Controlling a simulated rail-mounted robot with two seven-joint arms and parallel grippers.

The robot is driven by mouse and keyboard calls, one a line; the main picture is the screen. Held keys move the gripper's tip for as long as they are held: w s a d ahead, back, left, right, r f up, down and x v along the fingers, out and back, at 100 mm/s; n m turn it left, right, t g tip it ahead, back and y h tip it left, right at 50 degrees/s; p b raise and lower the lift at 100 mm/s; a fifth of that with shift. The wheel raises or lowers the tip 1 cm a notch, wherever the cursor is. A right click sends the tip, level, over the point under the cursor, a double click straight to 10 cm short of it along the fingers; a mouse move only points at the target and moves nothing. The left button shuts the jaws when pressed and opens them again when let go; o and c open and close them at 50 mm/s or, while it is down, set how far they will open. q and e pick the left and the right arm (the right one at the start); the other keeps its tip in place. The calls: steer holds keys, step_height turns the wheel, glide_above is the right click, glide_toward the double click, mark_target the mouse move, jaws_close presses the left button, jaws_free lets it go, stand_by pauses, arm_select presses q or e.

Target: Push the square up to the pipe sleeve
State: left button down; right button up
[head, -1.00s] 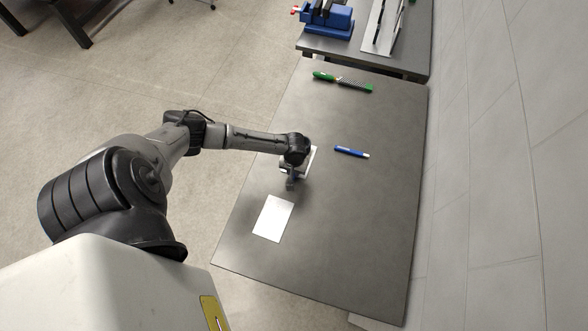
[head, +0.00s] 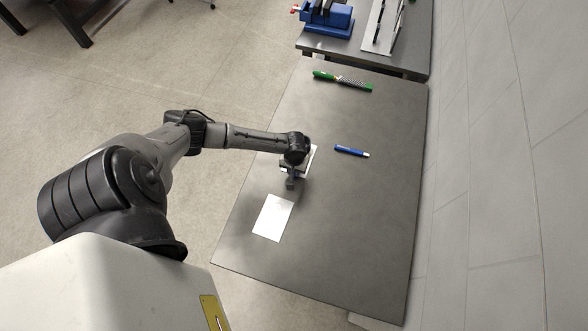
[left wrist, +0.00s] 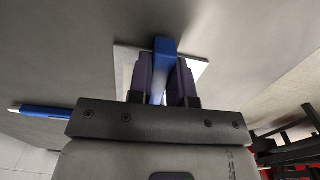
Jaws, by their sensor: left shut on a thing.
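My left gripper (head: 290,184) is low over the grey table, between a white sheet and a pale plate. In the left wrist view its two purple fingers (left wrist: 161,82) are shut on a narrow blue piece (left wrist: 163,62). A pale plate (left wrist: 197,68) lies behind that piece; I cannot tell whether they are joined. In the head view a pale plate edge (head: 314,157) shows beside the wrist, mostly hidden by it. The white sheet (head: 273,218) lies flat, nearer me. I cannot tell which of these is the square, and no pipe sleeve is clearly recognisable. My right gripper is out of view.
A blue marker (head: 351,151) with a white end lies right of the gripper. A green-handled tool (head: 342,82) lies at the far end. A second table beyond holds a blue vise (head: 328,18). The table's right half (head: 365,220) is clear; a wall runs along the right.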

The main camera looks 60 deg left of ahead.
arm_select(q)
steer(key=shift+w+a, duration=0.25)
stand_by(0.4)
steer(key=shift+w+a, duration=0.1)
steer(key=shift+a, duration=0.05)
stand_by(0.6)
steer(key=shift+p, duration=0.35)
stand_by(0.6)
stand_by(0.6)
steer(key=c, duration=1)
jaws_free()
steer(key=shift+o, duration=0.2)
steer(key=shift+r, duration=0.3)
step_height(320, 180, up, 13)
steer(key=shift+r, duration=0.15)
